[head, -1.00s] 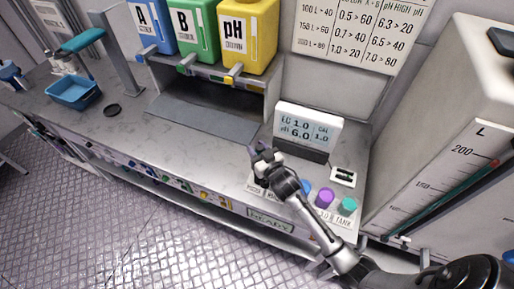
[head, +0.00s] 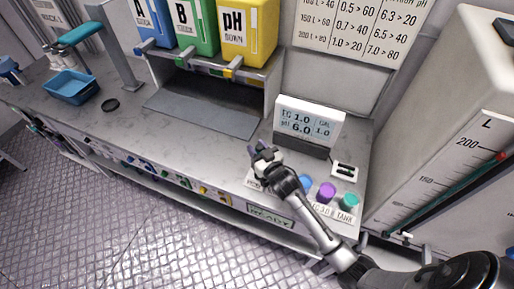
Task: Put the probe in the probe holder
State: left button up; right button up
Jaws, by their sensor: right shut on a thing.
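My right gripper (head: 263,154) is above the grey counter, left of and a little in front of the display meter (head: 308,122). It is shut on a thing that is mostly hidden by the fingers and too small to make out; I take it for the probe. A small white plate with black slots (head: 344,171) lies on the counter right of the meter; it may be the probe holder, but I cannot tell for certain. The gripper is apart from this plate. My left gripper is not in view.
Blue, purple and teal round caps (head: 327,192) stand at the counter's front edge, beside my right forearm. A rack with blue, green and yellow containers (head: 247,34) is behind. A tall white tank (head: 440,130) stands at the right.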

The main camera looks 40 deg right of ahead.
jog(key=shift+f, duration=0.3)
jog(key=o, duration=1)
jog(key=s+a, duration=0.2)
jog(key=s, duration=1.1)
jog(key=shift+s, duration=0.35)
